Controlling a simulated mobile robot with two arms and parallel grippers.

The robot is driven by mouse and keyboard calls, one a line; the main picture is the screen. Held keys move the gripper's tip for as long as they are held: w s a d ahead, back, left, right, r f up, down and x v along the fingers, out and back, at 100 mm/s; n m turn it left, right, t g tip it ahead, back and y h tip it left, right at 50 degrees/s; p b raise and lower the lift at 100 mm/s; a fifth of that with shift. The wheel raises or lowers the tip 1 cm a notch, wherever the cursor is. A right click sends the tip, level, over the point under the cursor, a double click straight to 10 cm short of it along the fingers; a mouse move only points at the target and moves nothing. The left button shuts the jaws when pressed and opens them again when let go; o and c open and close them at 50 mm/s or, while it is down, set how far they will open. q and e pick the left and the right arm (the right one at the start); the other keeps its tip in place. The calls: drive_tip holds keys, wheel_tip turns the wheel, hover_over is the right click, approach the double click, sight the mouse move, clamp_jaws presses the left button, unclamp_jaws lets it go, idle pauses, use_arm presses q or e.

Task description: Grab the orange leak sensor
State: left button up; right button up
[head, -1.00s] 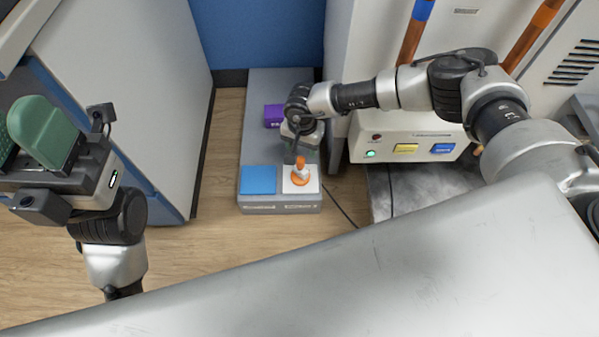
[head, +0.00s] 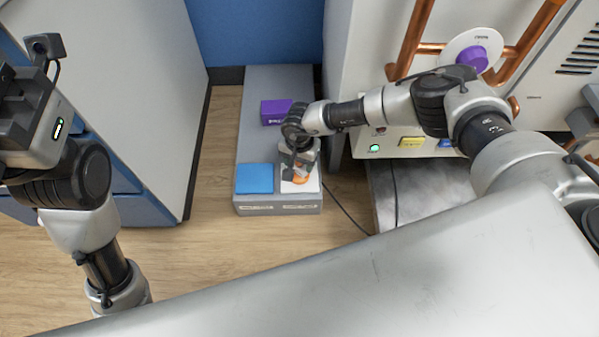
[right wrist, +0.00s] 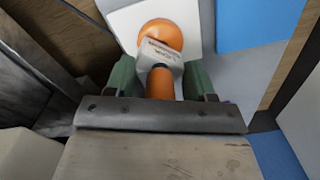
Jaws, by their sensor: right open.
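The orange leak sensor (head: 301,181) sits on the white square pad (head: 288,187) at the front right of a grey bench. It has an orange round base, a pale labelled middle and an orange stem, and also shows in the right wrist view (right wrist: 160,84). My right gripper (head: 299,166) is down over it. In the right wrist view its green fingers (right wrist: 160,78) are open, one on each side of the sensor. I cannot tell whether they touch it. My left gripper body (head: 35,115) is at the left edge, its fingertips out of sight.
A blue pad (head: 255,178) lies left of the white pad, and a purple box (head: 276,112) stands farther back on the grey bench (head: 262,85). A white panel with buttons (head: 411,142) and copper pipes (head: 412,40) with a purple-centred disc (head: 472,57) are at the right.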

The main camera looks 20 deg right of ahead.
clamp_jaws()
drive_tip(key=shift+r, duration=0.1)
idle(0.3)
